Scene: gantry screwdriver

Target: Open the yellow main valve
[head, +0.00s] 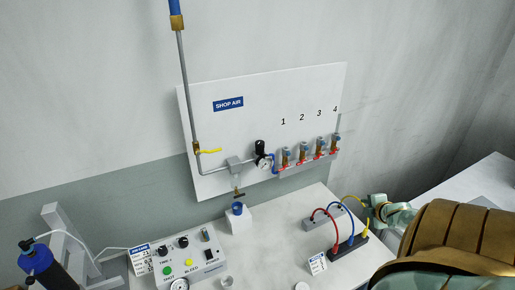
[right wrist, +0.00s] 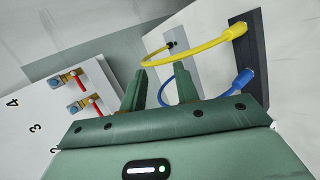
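The yellow main valve handle (head: 210,151) is on the vertical pipe at the left of the white SHOP AIR panel (head: 290,92). The handle lies about level, crosswise to the pipe, and nothing touches it. My right gripper (head: 372,204) is far to the right and below it, by the yellow hose. In the right wrist view its two fingers (right wrist: 160,76) stand apart, with the yellow hose (right wrist: 190,47) just past the tips. I cannot tell whether they touch it. The main valve is not in the right wrist view. My left gripper is not in view.
Several red-handled numbered valves (head: 303,158) and a gauge (head: 264,162) are on the panel's right. Below are a control box (head: 188,258), a white block with a blue cup (head: 238,210), and looped hoses on a black rail (head: 350,247). The table between is mostly clear.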

